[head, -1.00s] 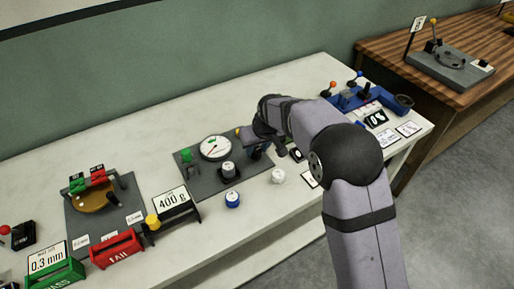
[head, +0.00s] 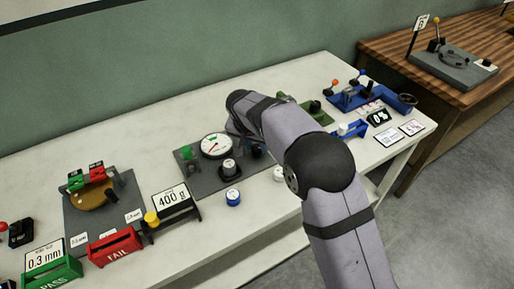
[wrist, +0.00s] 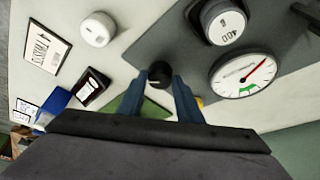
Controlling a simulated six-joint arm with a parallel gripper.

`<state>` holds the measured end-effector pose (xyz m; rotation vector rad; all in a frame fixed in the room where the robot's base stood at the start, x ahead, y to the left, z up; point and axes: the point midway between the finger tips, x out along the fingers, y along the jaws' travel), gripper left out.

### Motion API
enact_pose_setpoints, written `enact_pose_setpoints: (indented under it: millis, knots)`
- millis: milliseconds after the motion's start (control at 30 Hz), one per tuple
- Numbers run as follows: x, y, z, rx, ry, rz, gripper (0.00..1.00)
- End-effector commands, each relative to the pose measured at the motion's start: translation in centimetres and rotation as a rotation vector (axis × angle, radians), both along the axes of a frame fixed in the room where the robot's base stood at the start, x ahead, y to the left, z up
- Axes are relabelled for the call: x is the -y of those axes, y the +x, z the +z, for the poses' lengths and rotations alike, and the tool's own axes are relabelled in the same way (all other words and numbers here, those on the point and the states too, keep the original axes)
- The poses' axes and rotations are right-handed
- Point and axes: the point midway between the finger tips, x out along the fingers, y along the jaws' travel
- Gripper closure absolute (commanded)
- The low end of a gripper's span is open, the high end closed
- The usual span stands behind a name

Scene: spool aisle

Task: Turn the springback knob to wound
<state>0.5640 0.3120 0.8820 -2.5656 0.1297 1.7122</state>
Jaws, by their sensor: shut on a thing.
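The knob I take to be the springback knob is a round black knob (wrist: 159,72) at the edge of the dark grey plate, in the wrist view. My gripper (wrist: 159,84) has its two blue-grey fingers on either side of it and is shut on it. Any marks or pointer on the knob are too dark to read. In the head view my own arm hides the knob and most of the gripper. The dial (head: 215,145) on the same plate has a red needle and a green sector; it also shows in the wrist view (wrist: 243,75).
A capped weight marked 400 (wrist: 222,24) stands near the dial. A white capped weight (wrist: 97,29) and a blue one (head: 233,198) stand on the white table. A green plate (head: 317,115) and blue fixtures (head: 352,97) lie to the right. The 400 g sign (head: 172,199) stands left.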

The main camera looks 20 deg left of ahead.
Motion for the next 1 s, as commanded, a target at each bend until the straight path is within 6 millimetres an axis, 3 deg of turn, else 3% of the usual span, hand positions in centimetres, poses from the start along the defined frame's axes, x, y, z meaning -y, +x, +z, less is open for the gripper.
enact_pose_setpoints:
  millis: [400, 967, 1000]
  knots:
    - [-0.25, 0.06, 0.05, 0.000, 0.002, -0.213, 0.90]
    - [-0.25, 0.04, 0.02, 0.000, 0.002, -0.243, 0.90]
    - [-0.25, 0.04, 0.02, 0.000, 0.002, -0.243, 0.58]
